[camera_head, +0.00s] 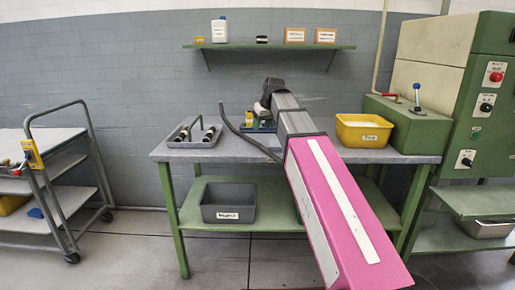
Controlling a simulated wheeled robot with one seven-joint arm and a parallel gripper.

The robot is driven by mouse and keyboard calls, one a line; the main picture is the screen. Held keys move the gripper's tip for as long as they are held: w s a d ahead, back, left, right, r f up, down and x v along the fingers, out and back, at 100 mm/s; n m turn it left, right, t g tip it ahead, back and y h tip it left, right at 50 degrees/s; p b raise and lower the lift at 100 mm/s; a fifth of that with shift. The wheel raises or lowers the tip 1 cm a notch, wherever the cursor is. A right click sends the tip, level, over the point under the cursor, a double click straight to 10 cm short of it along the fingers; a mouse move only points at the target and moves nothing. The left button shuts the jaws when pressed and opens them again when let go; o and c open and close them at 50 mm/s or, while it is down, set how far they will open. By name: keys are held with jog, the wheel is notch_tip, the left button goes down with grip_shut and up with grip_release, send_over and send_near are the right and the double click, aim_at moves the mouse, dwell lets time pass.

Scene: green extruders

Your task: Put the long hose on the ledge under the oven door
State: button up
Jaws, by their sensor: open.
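A long dark hose (238,130) lies in a curve on the grey top of the green workbench (220,154), left of my arm. Its near end runs towards the bench's front edge beside my arm. My gripper (264,108) is over the back middle of the bench, to the right of the hose's far part and apart from it. It is open; its fingertips are small and partly hidden by my arm. The green and cream oven-like machine (490,125) stands at the right. A green ledge (480,201) juts out below its control panel; no door is clearly seen.
On the bench are a grey tray (181,144) with dark fittings, a small yellow bottle (249,119), a yellow bin (364,141) and a green box (405,130). A grey bin (228,214) sits on the lower shelf. A trolley (75,205) stands left; floor between is clear.

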aim_at(256, 143)
jog(key=shift+x, duration=5.2)
jog(key=shift+w+d, duration=0.1)
jog(key=shift+w, duration=0.05)
grip_shut()
